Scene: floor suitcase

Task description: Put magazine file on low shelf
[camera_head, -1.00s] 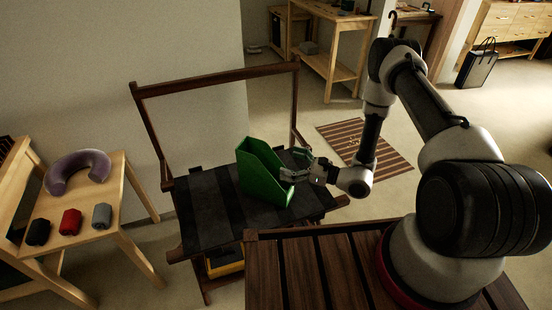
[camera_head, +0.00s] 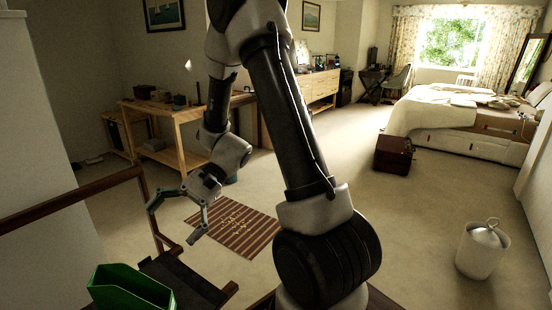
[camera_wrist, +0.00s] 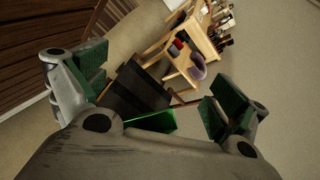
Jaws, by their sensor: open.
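The green magazine file (camera_head: 132,290) stands on the dark strap seat of a wooden rack (camera_head: 185,278), cut off by the bottom edge of the head view. It also shows in the wrist view (camera_wrist: 155,121), partly hidden behind my gripper's body. My gripper (camera_head: 176,220) is open and empty, above and to the right of the file, apart from it. Its spread green-padded fingers show in the wrist view (camera_wrist: 155,88). A wooden table (camera_head: 190,112) at the back left has a low shelf (camera_head: 178,156) near the floor; I cannot tell if this is the task's shelf.
A striped mat (camera_head: 235,226) lies on the floor beyond the rack. A dark red case (camera_head: 394,155) and a white lidded bin (camera_head: 483,250) stand on the right, with open carpet between.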

